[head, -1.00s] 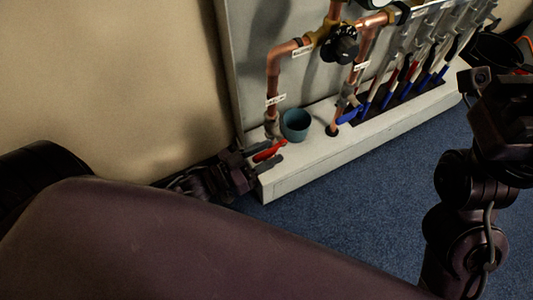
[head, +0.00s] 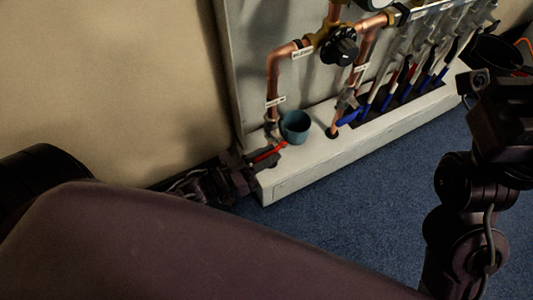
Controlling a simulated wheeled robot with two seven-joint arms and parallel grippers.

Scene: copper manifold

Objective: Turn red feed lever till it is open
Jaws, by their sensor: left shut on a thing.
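The red feed lever (head: 268,153) sits low on the left copper pipe (head: 273,88), just above the pale ledge. It slants from my left gripper up to the right, its far end close to the teal cup (head: 295,126). My left gripper (head: 257,163) is at the lever's lower left part and is shut on it. The fingertips are small and dark here, so the exact grip is hard to see. My right arm stands at the right edge; its gripper jaws cannot be made out clearly.
A blue lever (head: 348,117) is on the second copper pipe. A black knob (head: 342,46) sits above. Several blue-handled tools stand in a dark rack (head: 378,110) along the ledge (head: 300,172). A black bucket (head: 495,52) is at the far right. Blue carpet in front is clear.

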